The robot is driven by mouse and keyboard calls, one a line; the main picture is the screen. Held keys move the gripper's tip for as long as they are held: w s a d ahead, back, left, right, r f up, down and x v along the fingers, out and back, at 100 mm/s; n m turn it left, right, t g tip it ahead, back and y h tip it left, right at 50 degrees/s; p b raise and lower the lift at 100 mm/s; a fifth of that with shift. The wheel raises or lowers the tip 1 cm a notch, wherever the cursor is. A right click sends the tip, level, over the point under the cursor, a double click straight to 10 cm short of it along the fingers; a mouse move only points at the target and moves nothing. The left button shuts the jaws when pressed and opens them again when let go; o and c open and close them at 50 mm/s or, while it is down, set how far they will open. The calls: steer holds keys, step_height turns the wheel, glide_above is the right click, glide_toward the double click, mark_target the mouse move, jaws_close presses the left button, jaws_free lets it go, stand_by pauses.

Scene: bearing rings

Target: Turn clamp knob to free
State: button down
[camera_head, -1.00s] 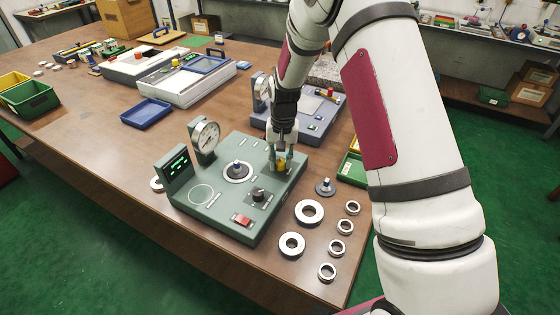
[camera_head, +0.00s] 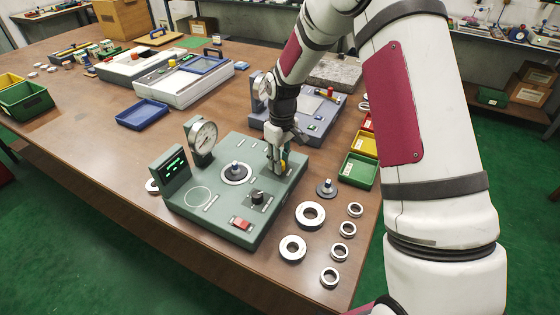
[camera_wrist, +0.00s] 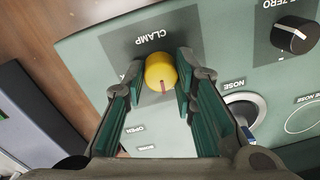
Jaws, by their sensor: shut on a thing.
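The yellow clamp knob (camera_wrist: 160,70) sits on the green bench device (camera_head: 213,222), and part of it shows in the head view (camera_head: 284,165). In the wrist view a red pointer mark on it faces the picture's bottom, toward the word OPEN and away from the word CLAMP. My gripper (camera_wrist: 161,76) points down over the device's right back part, and it also shows in the head view (camera_head: 277,166). Its fingers stand on either side of the knob and are shut on it. The other position wording is partly hidden by the fingers.
A black zero knob (camera_wrist: 294,35), a nose post (camera_head: 235,168), a dial gauge (camera_head: 203,138) and a red switch (camera_head: 241,223) are on the device. Metal rings (camera_head: 310,214) lie to its right.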

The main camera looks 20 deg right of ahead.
steer(key=shift+n, duration=0.7)
steer(key=c, duration=1.3)
jaws_free()
step_height(320, 180, up, 12)
steer(key=shift+w+d, duration=0.15)
